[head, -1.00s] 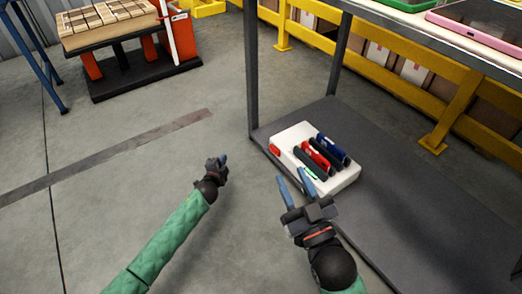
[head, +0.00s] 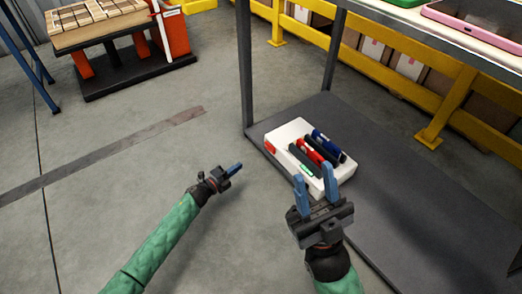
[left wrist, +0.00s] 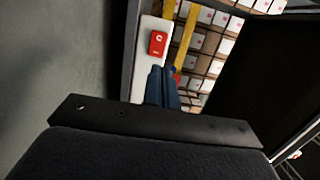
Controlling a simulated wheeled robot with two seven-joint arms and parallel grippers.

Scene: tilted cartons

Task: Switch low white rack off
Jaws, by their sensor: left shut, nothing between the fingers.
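The low white rack (head: 284,136) lies on the dark lower shelf, holding several dark, red and blue handheld items in slots. A red switch (head: 269,146) sits at its left end; the left wrist view shows it as a red rocker (left wrist: 157,43) with a pale mark. A small green patch (head: 306,170) shows near its front edge. My left gripper (head: 236,168) is shut and empty, left of and in front of the rack, apart from the switch. My right gripper (head: 314,184) is open and empty at the rack's front right, partly covering it in the head view.
The rack rests on a grey lower shelf (head: 400,200) between dark posts (head: 244,65), below a tabletop with a pink tray (head: 480,30). A yellow railing (head: 400,75) runs behind.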

